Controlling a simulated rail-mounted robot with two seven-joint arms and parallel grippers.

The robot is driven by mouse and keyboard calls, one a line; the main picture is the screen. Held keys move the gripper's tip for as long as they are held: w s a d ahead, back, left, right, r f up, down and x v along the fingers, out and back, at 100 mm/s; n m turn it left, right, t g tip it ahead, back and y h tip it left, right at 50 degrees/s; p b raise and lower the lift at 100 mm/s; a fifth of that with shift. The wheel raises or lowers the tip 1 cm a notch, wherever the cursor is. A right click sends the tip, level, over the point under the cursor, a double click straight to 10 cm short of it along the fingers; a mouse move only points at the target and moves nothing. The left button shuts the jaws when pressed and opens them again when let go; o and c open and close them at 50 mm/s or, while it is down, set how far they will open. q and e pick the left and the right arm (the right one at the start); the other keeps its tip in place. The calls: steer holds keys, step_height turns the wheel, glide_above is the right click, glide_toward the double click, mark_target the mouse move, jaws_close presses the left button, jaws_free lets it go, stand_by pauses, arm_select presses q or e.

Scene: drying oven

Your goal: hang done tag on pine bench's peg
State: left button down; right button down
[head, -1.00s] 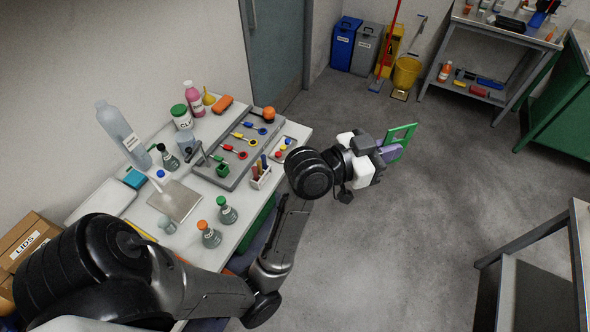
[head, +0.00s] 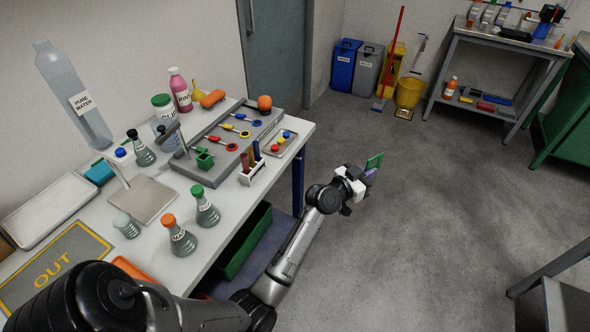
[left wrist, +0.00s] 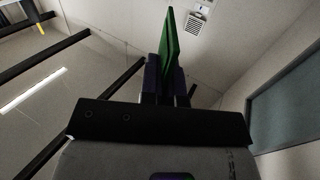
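My left gripper (head: 367,178) is stretched out over the open floor, clear of the benches. Its fingers are closed on a green tag (head: 375,162), a thin frame-like piece. In the left wrist view the tag (left wrist: 170,45) stands edge-on between the dark fingers (left wrist: 166,85); any writing on it cannot be read. A green bench (head: 566,125) stands at the far right, only partly in view. I cannot make out a peg or tell which bench is the pine one. My right gripper is not in view.
A white bench (head: 232,215) on the left holds bottles, flasks, a grey spoon tray and a yellow-edged OUT mat (head: 50,268). A grey shelf (head: 500,50) stands at the back right. A metal table (head: 560,290) is at lower right. Floor between is clear.

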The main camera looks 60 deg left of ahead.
arm_select(q)
steer(key=a+f+n+g+y, duration=0.2)
steer(key=a+f+n+y, duration=0.4)
steer(key=f, duration=0.7)
steer(key=a+y, duration=0.2)
steer(key=a, duration=0.1)
steer(key=shift+s+g+y, duration=0.2)
steer(key=shift+g+y, duration=0.1)
steer(key=shift+y, duration=0.1)
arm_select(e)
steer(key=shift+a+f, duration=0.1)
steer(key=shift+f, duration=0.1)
arm_select(q)
steer(key=shift+f, duration=0.1)
steer(key=shift+a, duration=0.1)
